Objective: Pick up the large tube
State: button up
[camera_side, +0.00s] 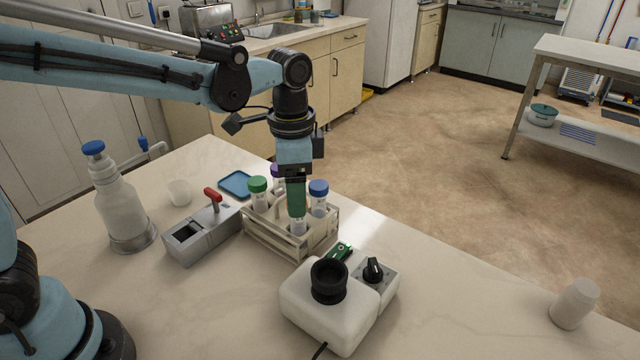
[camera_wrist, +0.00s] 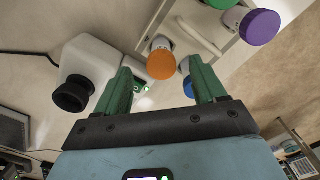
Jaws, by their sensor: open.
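A light wooden rack (camera_side: 262,238) stands on the table and holds several capped tubes. A green-capped tube (camera_side: 258,190) is at its left and a blue-capped tube (camera_side: 318,196) at its right. The purple cap is partly hidden behind my gripper in the side view, but shows clearly in the wrist view (camera_wrist: 259,27). My gripper (camera_side: 297,212) points down over the rack, its green fingers open. In the wrist view an orange cap (camera_wrist: 161,64) appears between the fingertips, and a blue cap (camera_wrist: 189,88) is partly hidden by the right finger. I cannot tell whether the fingers touch anything.
A white device with a black eyepiece (camera_side: 325,312) and a knob box (camera_side: 374,290) stand in front of the rack. A grey box with a red handle (camera_side: 200,240) is left of it. A blue-capped bottle (camera_side: 122,208) stands farther left. The right of the table is mostly clear.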

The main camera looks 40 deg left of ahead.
aim_at(298, 228)
jog(key=shift+w+f, duration=0.1)
jog(key=shift+f, duration=2.55)
jog(key=shift+c, duration=0.3)
grip_shut()
